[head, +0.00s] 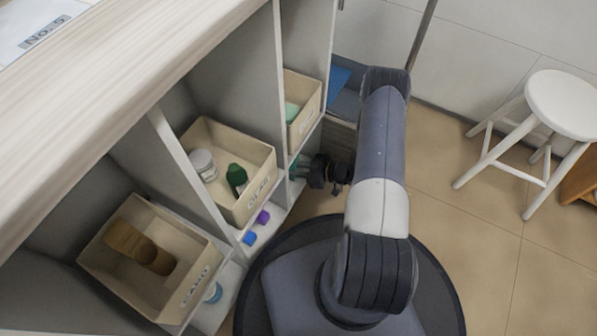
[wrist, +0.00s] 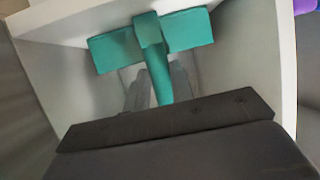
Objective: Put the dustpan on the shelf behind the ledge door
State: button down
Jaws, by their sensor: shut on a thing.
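A teal T-shaped thing, which I take for the dustpan (wrist: 190,30), has its handle pointing back toward me in the wrist view. My gripper (wrist: 158,88) is shut on its handle. In the head view my gripper (head: 318,172) reaches into the low right compartment, with a little teal of the dustpan (head: 298,166) showing at its tip. In the wrist view the dustpan is between the white walls of a compartment (wrist: 245,75). Whether it touches the shelf floor I cannot tell. I cannot make out a ledge door.
Three beige bins (head: 262,190) with bottles and other items stand in the compartments on the left. Small purple (head: 263,217) and blue (head: 249,238) items lie on the lower shelf. A white stool (head: 563,104) stands at right on open floor.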

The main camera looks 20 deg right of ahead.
jog(key=shift+f, duration=0.15)
jog(key=c, duration=1.2)
grip_release()
jog(key=shift+r, duration=0.35)
jog(key=p+v, duration=0.3)
jog(key=v, duration=0.9)
jog(key=shift+f+p, duration=0.25)
jog(key=shift+p, duration=0.15)
